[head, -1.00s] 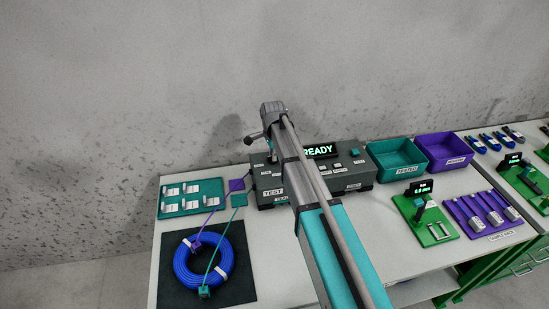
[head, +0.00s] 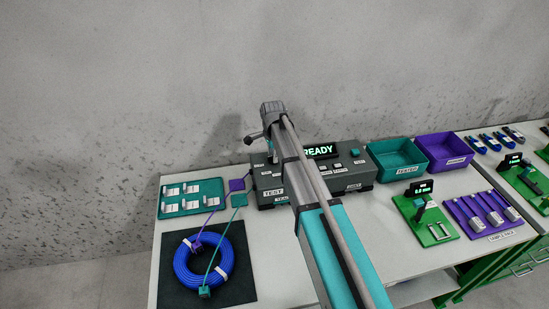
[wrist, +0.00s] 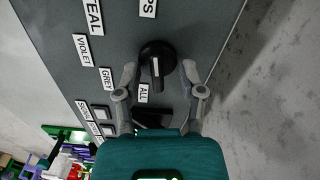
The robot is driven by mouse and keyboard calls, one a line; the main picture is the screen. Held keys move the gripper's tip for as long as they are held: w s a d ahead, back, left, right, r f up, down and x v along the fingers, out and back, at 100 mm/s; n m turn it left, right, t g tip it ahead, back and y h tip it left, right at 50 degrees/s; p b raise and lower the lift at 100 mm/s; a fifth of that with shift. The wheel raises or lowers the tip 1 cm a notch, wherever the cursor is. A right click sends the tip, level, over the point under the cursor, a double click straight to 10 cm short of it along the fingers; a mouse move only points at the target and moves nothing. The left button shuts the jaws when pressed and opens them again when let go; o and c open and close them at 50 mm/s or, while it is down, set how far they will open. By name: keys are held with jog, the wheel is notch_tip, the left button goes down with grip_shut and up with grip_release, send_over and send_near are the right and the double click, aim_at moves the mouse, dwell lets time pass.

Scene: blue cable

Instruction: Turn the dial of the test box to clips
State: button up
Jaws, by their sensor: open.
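The dial (wrist: 156,58) of the test box is a round black knob with a raised bar and a white mark. Its bar points down in the wrist view, toward the side of the ALL label (wrist: 143,93). A label ending in "PS" (wrist: 148,8), cut by the top edge, lies on the opposite side. My gripper (wrist: 159,71) is open, with one finger on each side of the dial bar. Contact with the bar cannot be told. In the head view my arm hides the dial and part of the grey test box (head: 268,180), whose display (head: 320,150) reads READY.
Other panel labels read GREY (wrist: 107,78), VIOLET (wrist: 82,50) and TEAL (wrist: 95,16). A blue cable coil (head: 182,265) lies on a dark mat left of the box. Teal (head: 400,163) and purple (head: 446,156) bins stand right. The wall is close behind.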

jog(key=shift+r+p, duration=3.45)
jog(key=shift+r, duration=0.05)
jog(key=s+d+n, duration=0.7)
jog(key=s+d, duration=0.1)
jog(key=s, duration=0.4)
jog(key=s+d+n, duration=0.6)
jog(key=s+d, duration=0.2)
jog(key=s, duration=0.4)
jog(key=shift+s+d+n, duration=0.25)
jog(key=shift+s+n, duration=0.15)
jog(key=shift+c, duration=0.2)
